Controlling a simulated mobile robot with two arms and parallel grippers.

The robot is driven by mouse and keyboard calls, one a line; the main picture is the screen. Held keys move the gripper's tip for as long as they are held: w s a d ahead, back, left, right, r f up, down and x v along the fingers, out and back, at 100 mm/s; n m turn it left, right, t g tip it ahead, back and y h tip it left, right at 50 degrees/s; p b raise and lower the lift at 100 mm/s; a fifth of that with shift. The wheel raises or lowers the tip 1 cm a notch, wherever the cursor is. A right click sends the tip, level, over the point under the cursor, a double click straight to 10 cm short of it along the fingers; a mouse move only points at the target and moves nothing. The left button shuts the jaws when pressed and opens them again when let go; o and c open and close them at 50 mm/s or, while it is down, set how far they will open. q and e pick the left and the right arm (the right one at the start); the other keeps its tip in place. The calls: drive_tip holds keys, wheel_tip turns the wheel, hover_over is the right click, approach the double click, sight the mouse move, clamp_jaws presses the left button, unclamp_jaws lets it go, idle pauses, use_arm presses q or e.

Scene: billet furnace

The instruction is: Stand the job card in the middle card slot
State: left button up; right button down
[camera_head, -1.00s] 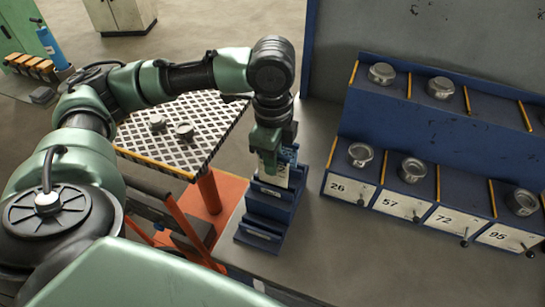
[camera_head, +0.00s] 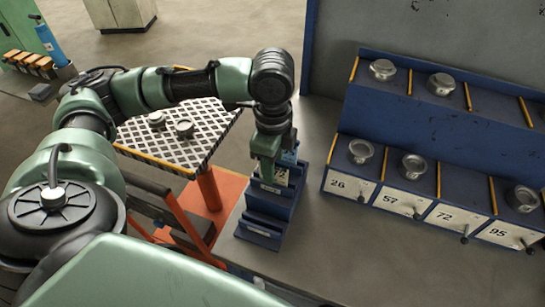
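The job card (camera_head: 282,176), white with a dark figure and a blue upper part, stands upright at the stepped blue card rack (camera_head: 265,216). My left gripper (camera_head: 267,172) points down over the rack, with its fingers at the card and apparently closed on it. The gripper hides much of the card. The card's lower edge is behind a rack ledge; I cannot tell exactly which slot it is in or whether it touches the bottom. My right gripper is not in view.
A blue shelf unit (camera_head: 430,125) with metal pieces and numbered bays 26, 57, 72 and 95 stands to the right. A perforated table (camera_head: 205,125) with two metal pieces is behind my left arm. The grey bench (camera_head: 345,250) in front is clear.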

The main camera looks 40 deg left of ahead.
use_arm(q)
drive_tip(key=shift+r, duration=0.15)
wheel_tip(320, 180, up, 8)
drive_tip(key=shift+f, duration=0.2)
idle(0.4)
